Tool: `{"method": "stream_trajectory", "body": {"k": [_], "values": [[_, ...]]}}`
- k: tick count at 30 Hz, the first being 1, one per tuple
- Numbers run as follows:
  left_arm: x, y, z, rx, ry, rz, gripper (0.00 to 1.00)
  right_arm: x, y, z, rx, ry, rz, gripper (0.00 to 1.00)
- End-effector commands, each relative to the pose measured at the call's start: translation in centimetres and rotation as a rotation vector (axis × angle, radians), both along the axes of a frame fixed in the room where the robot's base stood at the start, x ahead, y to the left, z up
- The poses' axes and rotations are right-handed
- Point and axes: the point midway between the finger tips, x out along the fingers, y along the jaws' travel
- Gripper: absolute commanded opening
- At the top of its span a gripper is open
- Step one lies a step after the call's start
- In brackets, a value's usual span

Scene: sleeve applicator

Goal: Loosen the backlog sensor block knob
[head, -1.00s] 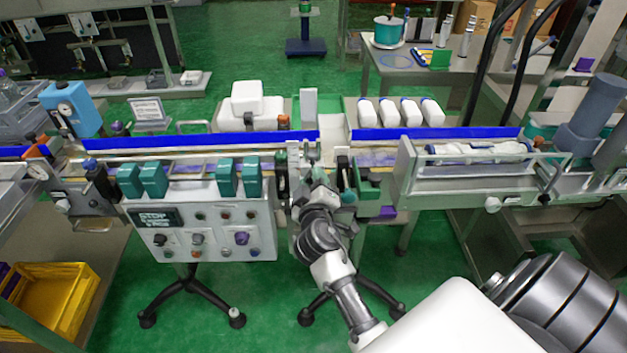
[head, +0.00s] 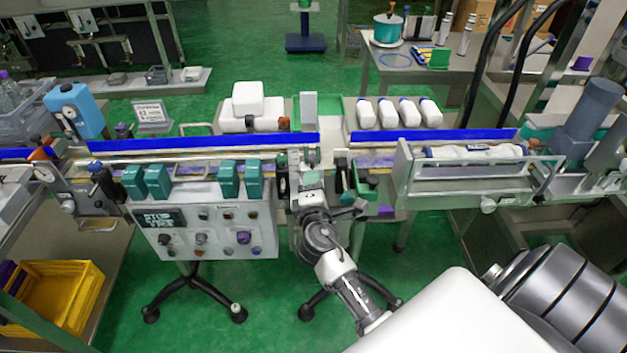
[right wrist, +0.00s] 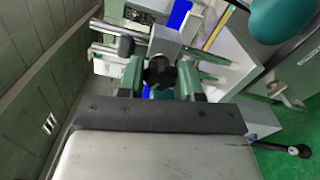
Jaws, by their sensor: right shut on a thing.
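A small black lobed knob (right wrist: 160,71), which looks like the backlog sensor block knob, shows in the right wrist view. It sits at the end of a grey block (right wrist: 165,42) by metal rods. My right gripper (right wrist: 160,78) is shut on the knob, one green finger on each side. In the head view my right gripper (head: 312,168) is at the conveyor's front edge, right of the control panel. The knob is hidden there by the gripper and wrist. My left gripper is not in view.
The control panel (head: 208,222) with teal boxes stands left of my right arm. A blue guide rail (head: 205,142) runs along the conveyor. White bottles (head: 408,112) lie behind it. A clear-covered unit (head: 470,165) stands to the right. A teal rounded part (right wrist: 280,14) is close by the wrist.

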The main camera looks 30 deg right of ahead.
Motion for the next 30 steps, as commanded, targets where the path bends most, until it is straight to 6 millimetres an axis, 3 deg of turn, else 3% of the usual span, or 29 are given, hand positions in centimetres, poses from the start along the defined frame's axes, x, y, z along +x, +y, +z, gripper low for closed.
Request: {"method": "stream_trajectory", "body": {"k": [30], "values": [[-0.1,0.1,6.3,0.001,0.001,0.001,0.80,0.1,0.0,0.6,-0.821,0.500,-0.001,0.11]]}}
